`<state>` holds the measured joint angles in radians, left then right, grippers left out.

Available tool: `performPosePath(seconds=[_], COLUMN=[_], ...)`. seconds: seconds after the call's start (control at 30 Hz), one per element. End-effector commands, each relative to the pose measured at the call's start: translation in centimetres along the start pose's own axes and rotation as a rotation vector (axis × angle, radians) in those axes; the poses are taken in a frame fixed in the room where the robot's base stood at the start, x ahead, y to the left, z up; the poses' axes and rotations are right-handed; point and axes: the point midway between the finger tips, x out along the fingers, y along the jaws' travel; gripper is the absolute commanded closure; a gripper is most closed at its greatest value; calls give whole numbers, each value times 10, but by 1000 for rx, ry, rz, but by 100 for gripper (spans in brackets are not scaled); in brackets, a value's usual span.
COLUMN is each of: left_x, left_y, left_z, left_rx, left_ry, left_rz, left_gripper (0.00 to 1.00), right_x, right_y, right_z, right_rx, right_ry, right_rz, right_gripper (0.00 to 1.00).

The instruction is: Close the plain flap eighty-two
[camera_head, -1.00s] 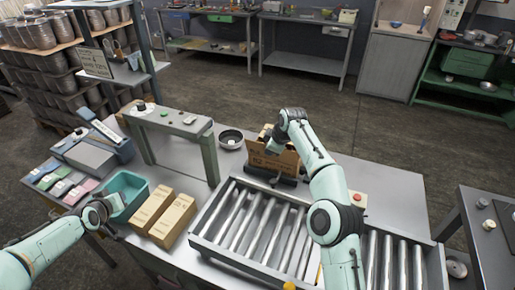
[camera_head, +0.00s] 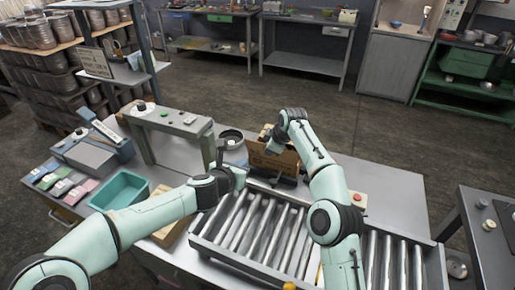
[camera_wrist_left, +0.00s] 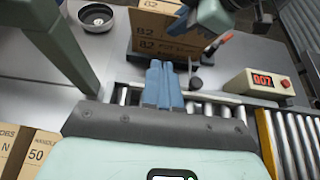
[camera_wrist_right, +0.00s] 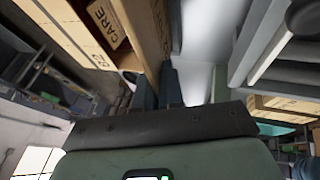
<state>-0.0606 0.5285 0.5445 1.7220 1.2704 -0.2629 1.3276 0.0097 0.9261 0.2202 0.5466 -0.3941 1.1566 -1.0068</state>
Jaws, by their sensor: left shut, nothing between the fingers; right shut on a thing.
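The cardboard box marked 82 (camera_head: 268,162) stands on the table beyond the rollers. Its printed front also shows in the left wrist view (camera_wrist_left: 165,38). My right gripper (camera_head: 273,148) is at the box's top right and is shut on cardboard of the box. In the right wrist view my right gripper's fingers (camera_wrist_right: 170,82) lie beside a cardboard panel (camera_wrist_right: 146,35); which flap it is, I cannot tell. My left gripper (camera_head: 242,174) is shut and empty, just in front of the box. Its fingertips (camera_wrist_left: 165,68) point at the box's lower front; contact is unclear.
The roller conveyor (camera_head: 205,243) lies in front of the box. A grey frame (camera_head: 140,142) and a round dark bowl (camera_head: 231,137) stand to the left. A teal bin (camera_head: 120,188) is at the left. A counter with a red button reading 007 (camera_wrist_left: 256,82) is at the right.

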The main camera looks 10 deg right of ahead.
Motion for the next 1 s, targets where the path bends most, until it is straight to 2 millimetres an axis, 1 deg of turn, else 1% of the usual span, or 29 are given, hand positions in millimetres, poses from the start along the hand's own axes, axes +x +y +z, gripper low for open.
performPosePath(seconds=[0.17, 0.4, 0.53, 0.6, 0.8, 1.0], left_x=[23, 75, 101, 105, 118, 125], left_y=[-3, -3, -2, -2, -2, -1], left_z=[-1, -1, -1, 7, 20, 27], left_rx=[-13, -11, -11, -11, -11, -8], left_ry=[3, 2, 2, -3, -1, 0], left_rz=[-5, -3, -3, -1, -1, -1], left_gripper=[100, 100, 100, 100, 100, 100], right_x=[-1, -1, -1, -1, 0, -1], right_y=[0, 0, 0, 0, 0, 0], right_z=[0, 0, 0, 0, 0, 0], right_rx=[0, 0, 0, 0, 0, 0], right_ry=[0, 0, 0, 0, 0, 0], right_rz=[1, 1, 1, 1, 1, 1], right_gripper=[100, 100, 100, 100, 100, 100])
